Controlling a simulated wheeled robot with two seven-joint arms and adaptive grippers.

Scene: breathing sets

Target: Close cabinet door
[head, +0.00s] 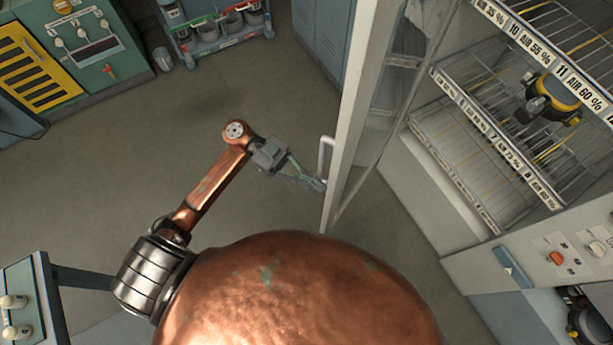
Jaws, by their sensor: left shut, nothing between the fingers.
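The cabinet door (352,110) is a pale framed door with a glass pane. It stands open, swung out from the white cabinet (415,190) on the right. A white bar handle (325,158) sits on the door's outer face near its free end. My left gripper (318,184) is shut and empty. Its fingertips are at the outer side of the door, close to the lower end of the handle; I cannot tell whether they touch it. My right gripper is not in view.
Wire shelves (470,140) with air-percentage labels fill the cabinet, and a yellow and black breathing set (553,97) lies on one. A control panel (570,250) is at lower right. A green cabinet (85,45) and a rack (215,25) stand at the back. The floor (110,150) at left is clear.

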